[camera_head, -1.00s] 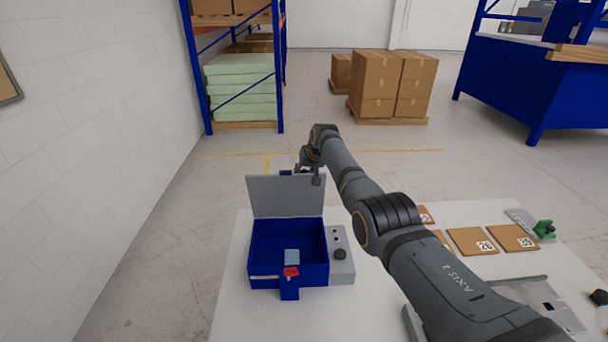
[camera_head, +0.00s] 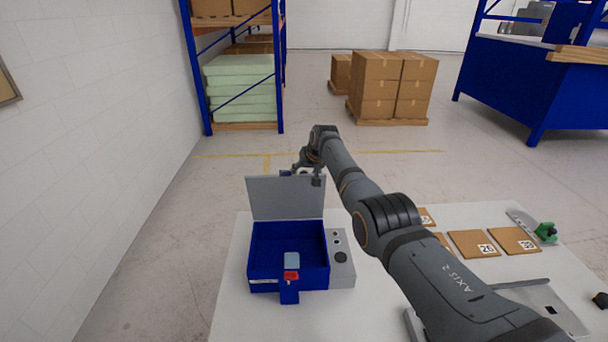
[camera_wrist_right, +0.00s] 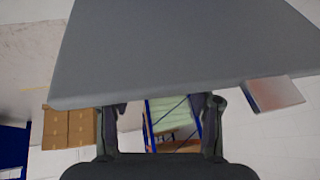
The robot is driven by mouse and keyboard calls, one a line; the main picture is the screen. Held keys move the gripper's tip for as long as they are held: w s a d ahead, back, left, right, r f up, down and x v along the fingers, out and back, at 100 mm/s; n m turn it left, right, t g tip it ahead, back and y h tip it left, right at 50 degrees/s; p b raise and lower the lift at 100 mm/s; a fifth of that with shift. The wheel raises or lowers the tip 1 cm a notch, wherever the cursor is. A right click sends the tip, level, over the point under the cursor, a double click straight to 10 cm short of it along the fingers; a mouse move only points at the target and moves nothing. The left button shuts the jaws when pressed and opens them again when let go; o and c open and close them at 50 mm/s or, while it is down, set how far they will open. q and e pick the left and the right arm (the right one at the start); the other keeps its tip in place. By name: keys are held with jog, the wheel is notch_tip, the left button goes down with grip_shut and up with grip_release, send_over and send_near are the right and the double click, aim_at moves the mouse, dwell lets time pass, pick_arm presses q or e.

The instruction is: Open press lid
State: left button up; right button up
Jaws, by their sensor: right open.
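The press (camera_head: 262,275) is a blue box near the left end of the white table. Its grey lid (camera_head: 285,198) stands raised, roughly upright, at the back of the box. A light blue block with a red part (camera_head: 291,275) shows at the front. My right gripper (camera_head: 300,178) is behind the lid's upper right corner, partly hidden by it. In the right wrist view the lid (camera_wrist_right: 190,50) fills the upper part, and the open fingers of my right gripper (camera_wrist_right: 160,120) are at its edge with a gap between them. I cannot tell whether they touch it. My left gripper is not in view.
A grey control panel (camera_head: 341,258) with a dark knob adjoins the press. Brown numbered pads (camera_head: 474,244), a green object (camera_head: 546,232) and a grey device (camera_head: 535,298) lie on the table's right side. A white wall stands at left.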

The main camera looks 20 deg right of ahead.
jog(key=a+v, duration=0.1)
jog(key=v, duration=1)
jog(key=shift+s+d+r, duration=0.3)
jog(key=shift+d+r, duration=0.05)
jog(key=shift+d, duration=0.15)
